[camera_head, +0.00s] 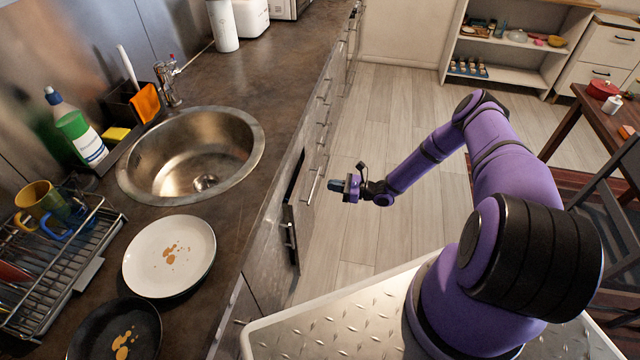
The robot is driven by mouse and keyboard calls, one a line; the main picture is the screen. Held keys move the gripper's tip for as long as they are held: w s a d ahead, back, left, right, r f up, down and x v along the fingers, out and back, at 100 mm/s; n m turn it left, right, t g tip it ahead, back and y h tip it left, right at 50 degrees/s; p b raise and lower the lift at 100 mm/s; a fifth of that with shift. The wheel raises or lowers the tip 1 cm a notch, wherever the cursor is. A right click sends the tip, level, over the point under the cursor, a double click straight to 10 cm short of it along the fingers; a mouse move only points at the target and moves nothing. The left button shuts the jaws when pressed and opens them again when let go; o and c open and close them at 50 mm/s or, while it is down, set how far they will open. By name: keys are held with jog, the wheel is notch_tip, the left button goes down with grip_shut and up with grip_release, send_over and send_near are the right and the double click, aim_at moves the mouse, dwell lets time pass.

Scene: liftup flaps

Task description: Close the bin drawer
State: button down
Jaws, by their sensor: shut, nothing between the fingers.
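The bin drawer (289,236) looks to be the narrow dark panel with an upright handle in the cabinet row below the sink counter. It stands out a little from the row, with a dark gap at its upper edge. The counter hides its inside, so I cannot tell how far it is open. My gripper (334,186) is shut and empty. It is over the floor to the right of the drawer, pointing left towards the cabinet fronts, and looks apart from them.
The wooden floor (375,235) beyond my arm is clear. A table (590,115) and a chair (605,210) stand at right.

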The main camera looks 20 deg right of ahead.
jog(key=v, duration=0.4)
send_near(297, 199)
jog(key=x, duration=0.7)
jog(key=shift+w+a, duration=0.15)
jog(key=shift+a, duration=0.05)
jog(key=shift+a, duration=0.1)
jog(key=x, duration=0.3)
jog(key=shift+w+a, duration=0.1)
jog(key=shift+a, duration=0.1)
jog(key=shift+w+a+r, duration=0.1)
jog(key=shift+w+a, duration=0.15)
jog(key=shift+a, duration=0.05)
